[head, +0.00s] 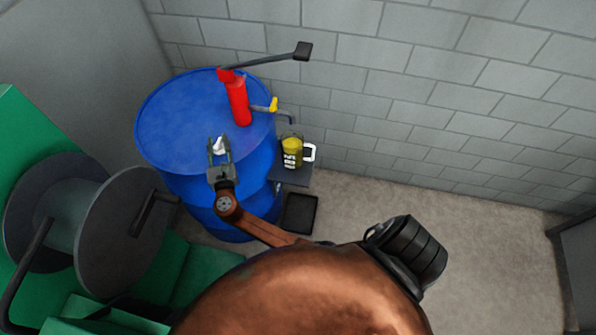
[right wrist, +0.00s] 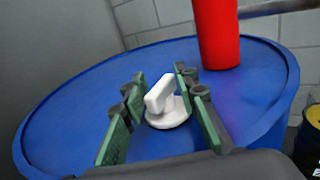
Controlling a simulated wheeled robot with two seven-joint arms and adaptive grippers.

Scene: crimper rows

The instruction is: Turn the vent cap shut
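The white vent cap (head: 219,146) sits on top of the blue drum (head: 165,125), near its front edge. In the right wrist view the vent cap (right wrist: 168,107) has a round base with a raised grip bar on top. My right gripper (head: 219,149) is open, with its fingers on either side of the cap. The right wrist view shows the right gripper's green-padded fingers (right wrist: 160,100) with visible gaps to the cap, so they do not appear to touch it. My left gripper is not in view.

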